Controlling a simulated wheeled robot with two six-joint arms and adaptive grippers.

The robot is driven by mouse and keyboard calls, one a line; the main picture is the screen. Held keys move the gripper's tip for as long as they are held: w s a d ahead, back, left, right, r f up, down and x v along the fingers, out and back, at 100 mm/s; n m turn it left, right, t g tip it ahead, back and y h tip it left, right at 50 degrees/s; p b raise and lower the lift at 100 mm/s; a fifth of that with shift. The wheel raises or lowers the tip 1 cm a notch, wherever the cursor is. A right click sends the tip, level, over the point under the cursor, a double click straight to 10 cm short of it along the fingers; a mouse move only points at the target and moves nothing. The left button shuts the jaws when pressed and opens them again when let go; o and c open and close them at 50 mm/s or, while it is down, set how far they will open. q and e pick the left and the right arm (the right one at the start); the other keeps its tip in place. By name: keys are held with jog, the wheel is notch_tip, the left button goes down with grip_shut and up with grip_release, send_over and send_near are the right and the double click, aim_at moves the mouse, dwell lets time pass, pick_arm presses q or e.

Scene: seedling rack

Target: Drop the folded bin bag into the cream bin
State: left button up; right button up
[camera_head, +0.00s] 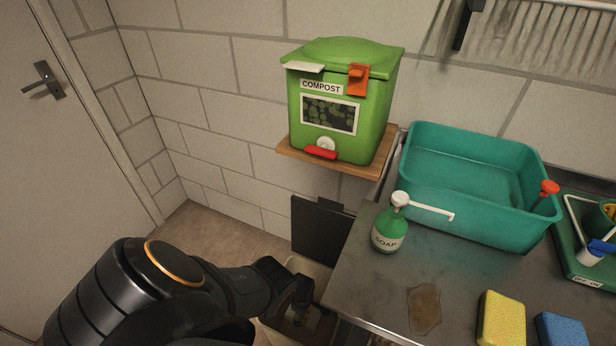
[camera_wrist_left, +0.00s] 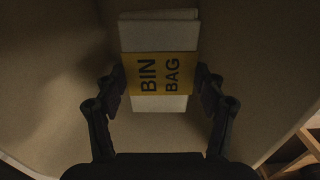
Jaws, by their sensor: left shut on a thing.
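The folded bin bag (camera_wrist_left: 160,105) is a pale flat bundle with a yellow band that reads BIN BAG, seen in the left wrist view. My left gripper (camera_wrist_left: 160,82) is shut on it, with one finger at each side of the band. Cream walls of the bin (camera_wrist_left: 55,75) surround the bag and the fingers in that view. In the head view my left gripper (camera_head: 299,298) points down at the cream bin (camera_head: 308,267), beside the counter. My arm and the counter edge hide much of the bin. My right gripper is not in view.
A dark upright panel (camera_head: 318,229) stands behind the bin. The steel counter (camera_head: 375,290) is at the right, with a soap bottle (camera_head: 388,232), teal basin (camera_head: 470,185), yellow sponge (camera_head: 502,319) and brown puddle (camera_head: 425,308). A green compost caddy (camera_head: 345,100) sits on a wooden shelf above.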

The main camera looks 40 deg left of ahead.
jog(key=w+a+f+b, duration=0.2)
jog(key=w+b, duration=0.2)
jog(key=b, duration=0.6)
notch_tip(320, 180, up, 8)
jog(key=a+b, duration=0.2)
jog(key=b, duration=0.2)
pick_arm(q)
notch_tip(320, 180, down, 19)
jog(key=b, duration=0.3)
jog(key=shift+w+f, duration=0.1)
notch_tip(320, 180, down, 3)
jog(key=b, duration=0.3)
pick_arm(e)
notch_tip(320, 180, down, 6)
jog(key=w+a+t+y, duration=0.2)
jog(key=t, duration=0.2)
pick_arm(q)
jog(key=shift+f+b, duration=0.6)
jog(key=shift+b, duration=0.05)
jog(key=shift+r, duration=0.1)
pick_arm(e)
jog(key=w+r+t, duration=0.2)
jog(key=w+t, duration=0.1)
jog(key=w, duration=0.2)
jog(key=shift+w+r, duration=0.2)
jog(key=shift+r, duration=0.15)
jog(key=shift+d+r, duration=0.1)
